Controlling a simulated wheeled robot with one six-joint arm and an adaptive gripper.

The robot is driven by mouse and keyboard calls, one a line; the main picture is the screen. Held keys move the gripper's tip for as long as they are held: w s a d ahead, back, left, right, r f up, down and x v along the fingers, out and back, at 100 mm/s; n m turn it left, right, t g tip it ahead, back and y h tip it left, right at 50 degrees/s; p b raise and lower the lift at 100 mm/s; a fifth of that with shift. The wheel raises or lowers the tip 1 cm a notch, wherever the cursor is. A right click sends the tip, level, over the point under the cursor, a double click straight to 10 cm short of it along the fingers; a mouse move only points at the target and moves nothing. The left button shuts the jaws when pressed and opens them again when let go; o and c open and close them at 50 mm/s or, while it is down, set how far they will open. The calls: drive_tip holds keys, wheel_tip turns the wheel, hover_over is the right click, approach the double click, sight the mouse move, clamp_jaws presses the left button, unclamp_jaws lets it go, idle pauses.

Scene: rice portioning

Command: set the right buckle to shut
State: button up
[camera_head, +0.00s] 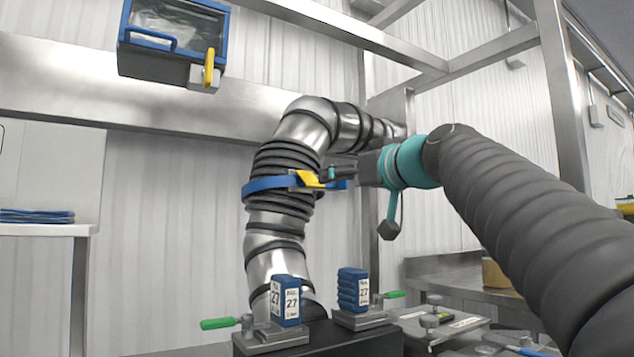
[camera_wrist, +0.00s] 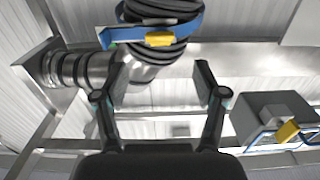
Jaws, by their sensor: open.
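A blue strap (camera_head: 264,185) circles the ribbed black sleeve on the bent steel pipe. A yellow buckle lever (camera_head: 308,179) sits on the strap's right side, and it also shows in the wrist view (camera_wrist: 160,39) at the top. I cannot tell whether the lever lies fully flat on the strap. In the wrist view my gripper (camera_wrist: 161,82) is open and empty, with the lever beyond and between the fingertips.
A blue-framed box (camera_head: 172,40) with a yellow handle (camera_head: 209,67) hangs at upper left. Blue blocks marked 27 (camera_head: 290,300) (camera_head: 352,290) stand on clamps with green handles below the pipe. Steel beams frame the upper right.

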sight(317, 183)
drive_tip(key=p+x, duration=0.3)
drive_tip(key=x, duration=0.7)
drive_tip(key=shift+w+a, duration=0.15)
drive_tip(key=shift+a, duration=0.05)
clamp_jaws()
